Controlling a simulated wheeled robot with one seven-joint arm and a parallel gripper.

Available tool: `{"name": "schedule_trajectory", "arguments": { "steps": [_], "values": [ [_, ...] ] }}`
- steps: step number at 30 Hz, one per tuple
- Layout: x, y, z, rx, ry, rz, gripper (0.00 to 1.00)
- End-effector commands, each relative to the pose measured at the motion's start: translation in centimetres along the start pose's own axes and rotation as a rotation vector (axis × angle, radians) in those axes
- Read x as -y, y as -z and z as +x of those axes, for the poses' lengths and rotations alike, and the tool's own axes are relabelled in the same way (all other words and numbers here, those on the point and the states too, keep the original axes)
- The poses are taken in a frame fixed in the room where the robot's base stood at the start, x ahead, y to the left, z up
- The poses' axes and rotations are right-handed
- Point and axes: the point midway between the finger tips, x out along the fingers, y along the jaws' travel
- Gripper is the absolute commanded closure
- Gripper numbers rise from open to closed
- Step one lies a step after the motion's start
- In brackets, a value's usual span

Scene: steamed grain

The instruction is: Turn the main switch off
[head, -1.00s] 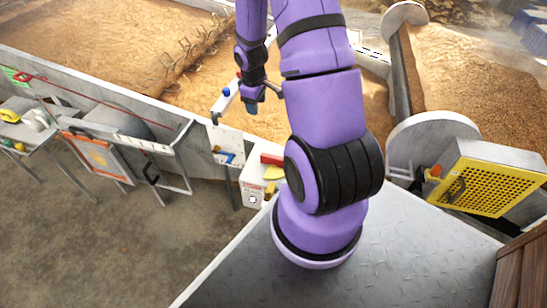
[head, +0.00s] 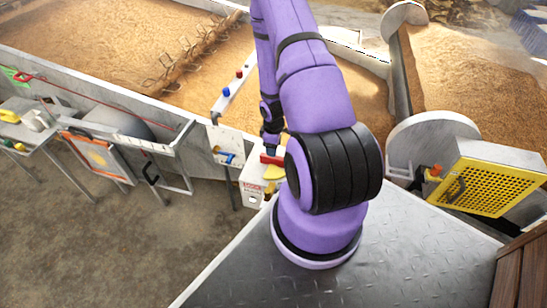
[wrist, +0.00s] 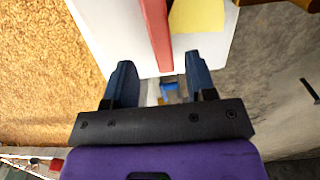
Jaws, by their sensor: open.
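The switch is a red handle (head: 271,159) with a yellow plate (head: 274,172) on a white box (head: 252,187) beside the grain bed. In the wrist view, the red handle (wrist: 156,35) and yellow plate (wrist: 198,15) lie on the white box top (wrist: 105,25). My gripper (wrist: 159,68) is open, and the near end of the handle appears between its fingertips. I cannot tell whether they touch. In the head view, my gripper (head: 271,150) is right at the handle, and my arm hides part of the box's right side.
A white panel (head: 224,144) with a blue lever stands left of the box. A metal frame (head: 180,165) and a side table (head: 35,130) are farther left. A yellow grille guard (head: 495,185) is at right. The floor (head: 130,240) at lower left is clear.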

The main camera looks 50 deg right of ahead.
Motion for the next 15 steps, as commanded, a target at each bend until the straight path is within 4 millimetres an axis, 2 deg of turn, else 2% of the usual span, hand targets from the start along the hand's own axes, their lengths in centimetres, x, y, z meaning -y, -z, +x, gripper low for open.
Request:
{"name": "schedule_trajectory", "arguments": {
  "steps": [6,15],
  "values": [
    [0.1,0.0,3.3,0.001,0.001,-0.002,0.49],
    [0.0,0.0,5.9,0.000,0.000,-0.001,0.49]
  ]
}}
